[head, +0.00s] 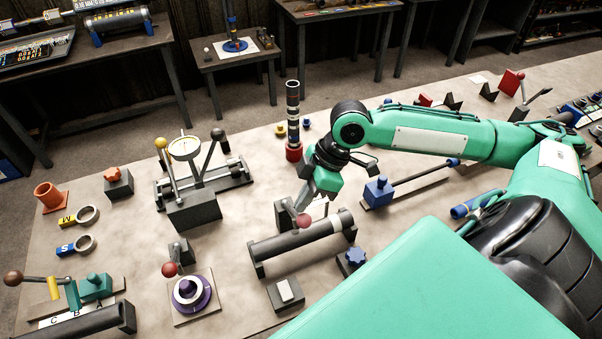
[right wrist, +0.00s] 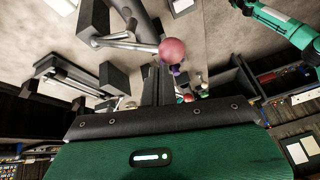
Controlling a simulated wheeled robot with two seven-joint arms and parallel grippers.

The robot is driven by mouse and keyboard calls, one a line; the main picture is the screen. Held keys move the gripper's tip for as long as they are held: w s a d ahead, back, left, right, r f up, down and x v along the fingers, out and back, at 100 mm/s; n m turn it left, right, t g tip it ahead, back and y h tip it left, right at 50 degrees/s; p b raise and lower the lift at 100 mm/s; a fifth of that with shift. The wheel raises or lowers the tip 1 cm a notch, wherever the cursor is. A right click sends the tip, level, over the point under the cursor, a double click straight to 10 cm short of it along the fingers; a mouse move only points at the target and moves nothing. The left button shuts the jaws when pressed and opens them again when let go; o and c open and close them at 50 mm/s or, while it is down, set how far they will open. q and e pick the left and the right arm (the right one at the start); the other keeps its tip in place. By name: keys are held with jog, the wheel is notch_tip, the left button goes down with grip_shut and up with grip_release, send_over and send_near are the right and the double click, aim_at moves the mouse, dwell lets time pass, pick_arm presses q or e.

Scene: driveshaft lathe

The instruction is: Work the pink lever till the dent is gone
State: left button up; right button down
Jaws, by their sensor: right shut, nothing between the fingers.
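The pink ball knob (head: 303,220) tops a short grey lever on a block (head: 284,215), beside a dark tube (head: 285,246) with a pale band, held on a stand. In the right wrist view the knob (right wrist: 172,51) and its lever lie just beyond my fingers. My right gripper (head: 304,200) is shut and empty, just above the knob. I cannot tell whether it touches the knob. No dent can be made out on the tube. My left gripper is not in view.
A red-knobbed lever (head: 170,269) stands by a purple dial (head: 193,293). A gauge fixture (head: 187,150) stands further left. A banded upright column (head: 293,110) is behind my right gripper.

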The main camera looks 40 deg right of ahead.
aim_at(310, 219)
jog(key=shift+s+a+f+b, duration=0.25)
jog(key=shift+s+f, duration=0.5)
jog(key=shift+f, duration=0.2)
jog(key=shift+s+a+f+b, duration=0.15)
jog(key=shift+s+f+b, duration=0.05)
jog(key=shift+s+f, duration=0.65)
dwell(2.4)
jog(key=shift+w, duration=0.15)
dwell(0.3)
jog(key=shift+w+d+r+p, duration=0.15)
jog(key=shift+w+r+p, duration=0.35)
jog(key=shift+r+p, duration=0.55)
jog(key=shift+w+d+r+p, duration=0.2)
jog(key=shift+w+r+p, duration=0.65)
jog(key=shift+p, duration=0.5)
jog(key=shift+w+d+r+p, duration=0.2)
jog(key=shift+w+r+p, duration=0.6)
jog(key=shift+p, duration=0.55)
jog(key=w+r+p, duration=0.1)
jog(key=r+p, duration=0.1)
jog(key=w+r+p, duration=0.1)
jog(key=w+p, duration=0.1)
jog(key=shift+d+r, duration=0.4)
